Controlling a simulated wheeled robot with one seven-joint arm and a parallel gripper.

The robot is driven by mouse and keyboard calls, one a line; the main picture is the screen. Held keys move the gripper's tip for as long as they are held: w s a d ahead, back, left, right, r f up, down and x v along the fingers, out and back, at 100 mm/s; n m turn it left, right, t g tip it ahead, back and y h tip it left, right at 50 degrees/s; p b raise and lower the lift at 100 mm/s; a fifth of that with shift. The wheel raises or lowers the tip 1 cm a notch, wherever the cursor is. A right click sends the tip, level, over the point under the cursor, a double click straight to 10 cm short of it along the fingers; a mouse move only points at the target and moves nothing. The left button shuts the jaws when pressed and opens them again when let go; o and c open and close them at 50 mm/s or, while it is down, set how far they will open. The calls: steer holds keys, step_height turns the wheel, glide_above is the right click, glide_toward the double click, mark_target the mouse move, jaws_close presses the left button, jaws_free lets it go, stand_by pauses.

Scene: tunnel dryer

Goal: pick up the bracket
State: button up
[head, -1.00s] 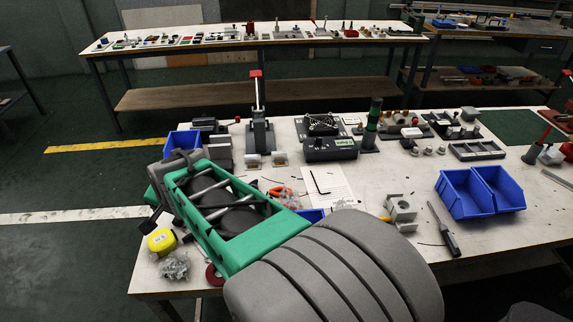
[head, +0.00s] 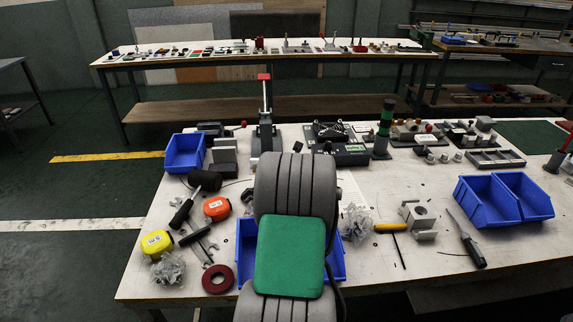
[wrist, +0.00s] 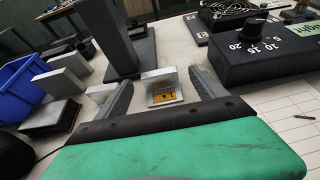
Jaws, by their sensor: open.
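A small L-shaped grey metal bracket (wrist: 161,77) with an orange-yellow patch on its base stands on the white table in the wrist view. My gripper (wrist: 161,82) is open, with one dark finger on each side of the bracket. The bracket appears between and slightly beyond the fingertips; I cannot tell whether either finger touches it. A second similar grey piece (wrist: 99,94) is partly hidden behind the left finger. In the head view my arm hides the gripper and these pieces.
A grey lever press (head: 265,130) stands close behind the bracket; its base (wrist: 133,62) is near the left finger. A black dial box (wrist: 262,48) is close on the right. Grey blocks (wrist: 62,81) and a blue bin (wrist: 22,88) stand left.

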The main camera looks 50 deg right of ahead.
steer(key=x, duration=0.2)
steer(key=shift+w+d+f, duration=0.15)
steer(key=shift+w+f, duration=0.05)
steer(key=shift+c, duration=0.3)
steer(key=shift+r, duration=0.1)
steer(key=c, duration=1.5)
